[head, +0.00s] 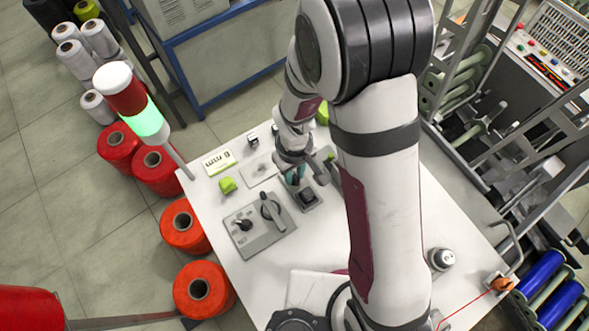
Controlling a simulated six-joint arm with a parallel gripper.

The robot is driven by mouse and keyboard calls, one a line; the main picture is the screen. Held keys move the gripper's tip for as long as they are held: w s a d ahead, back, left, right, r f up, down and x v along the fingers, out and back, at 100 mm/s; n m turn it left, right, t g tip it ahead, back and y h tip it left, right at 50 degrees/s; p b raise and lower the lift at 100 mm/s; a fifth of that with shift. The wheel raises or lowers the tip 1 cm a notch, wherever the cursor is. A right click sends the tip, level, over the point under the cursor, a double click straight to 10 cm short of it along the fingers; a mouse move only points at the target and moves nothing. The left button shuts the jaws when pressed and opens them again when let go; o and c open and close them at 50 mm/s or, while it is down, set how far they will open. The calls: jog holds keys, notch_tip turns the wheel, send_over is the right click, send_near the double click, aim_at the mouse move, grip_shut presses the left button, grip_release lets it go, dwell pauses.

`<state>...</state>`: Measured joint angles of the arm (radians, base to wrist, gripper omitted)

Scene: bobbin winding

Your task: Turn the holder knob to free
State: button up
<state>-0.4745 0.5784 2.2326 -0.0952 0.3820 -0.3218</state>
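A grey panel (251,242) lies on the white table. It carries a larger dark knob with a lever-like bar (270,207) and a smaller black knob (242,223). I cannot tell from markings which one is the holder knob. My gripper (294,176) hangs just beyond the panel, up and to the right of the larger knob, apart from it. It is close to a small dark square block on a grey base (307,197). Teal parts show at its fingertips, but they are too small to tell whether it is open or shut. My arm hides part of the table.
A green cube (228,185), a "6 mm" sign (219,162) and a flat grey plate (261,169) lie nearby. A signal lamp (134,104), lit green, stands at the left edge. A metal rack stands at right.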

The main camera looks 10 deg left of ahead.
grip_shut()
jog(key=shift+m, duration=0.3)
jog(key=m, duration=0.5)
jog(key=shift+m, duration=0.4)
jog(key=m, duration=0.5)
jog(key=shift+m, duration=0.4)
jog(key=shift+o, duration=2)
grip_release()
